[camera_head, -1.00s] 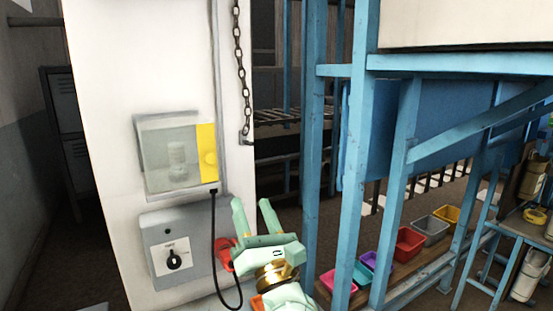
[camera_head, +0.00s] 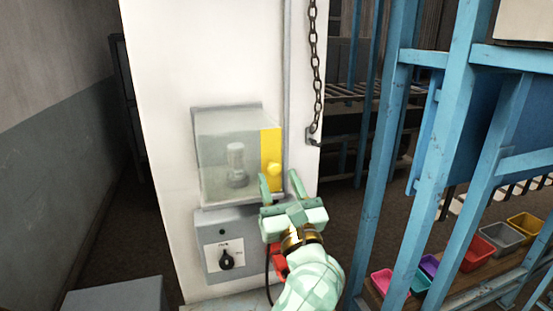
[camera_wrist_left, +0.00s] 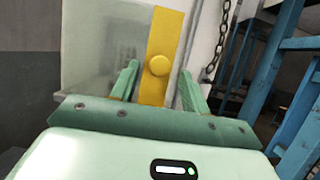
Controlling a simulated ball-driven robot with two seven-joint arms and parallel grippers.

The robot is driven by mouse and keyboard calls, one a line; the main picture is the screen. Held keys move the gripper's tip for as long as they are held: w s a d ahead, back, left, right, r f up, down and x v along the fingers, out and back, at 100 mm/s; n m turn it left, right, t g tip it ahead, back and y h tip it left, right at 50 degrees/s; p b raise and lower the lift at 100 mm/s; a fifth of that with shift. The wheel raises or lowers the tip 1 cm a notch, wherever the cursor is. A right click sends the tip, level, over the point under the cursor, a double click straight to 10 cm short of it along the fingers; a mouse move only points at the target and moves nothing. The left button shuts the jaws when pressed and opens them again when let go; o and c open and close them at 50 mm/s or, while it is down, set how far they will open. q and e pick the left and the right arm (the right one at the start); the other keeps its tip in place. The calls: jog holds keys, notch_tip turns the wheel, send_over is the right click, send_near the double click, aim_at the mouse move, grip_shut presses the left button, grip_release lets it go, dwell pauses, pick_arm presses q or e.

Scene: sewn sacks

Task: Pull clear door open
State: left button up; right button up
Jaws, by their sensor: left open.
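The clear door (camera_head: 222,150) is the see-through front of a box on the white pillar. A yellow strip (camera_head: 270,146) with a round yellow knob (camera_head: 273,169) runs down its right edge. The door looks closed. My left gripper (camera_head: 279,180) is open and empty, just in front of and below the knob in the head view. In the left wrist view the knob (camera_wrist_left: 159,65) sits ahead of the gap between the two fingers (camera_wrist_left: 158,88). The fingers do not appear to touch it. My right gripper is not in view.
A grey box with a black rotary switch (camera_head: 226,258) is mounted below the clear door. A chain (camera_head: 314,70) hangs to the right. Blue steel posts (camera_head: 390,150) and coloured bins (camera_head: 477,252) stand further right. A grey surface (camera_head: 115,295) is at lower left.

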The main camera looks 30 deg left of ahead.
pick_arm(q)
jog(key=shift+w+a+r, duration=0.2)
jog(key=shift+w+a, duration=0.25)
jog(key=shift+a, duration=0.05)
jog(key=shift+s, duration=0.15)
jog(key=shift+d, duration=0.1)
grip_shut()
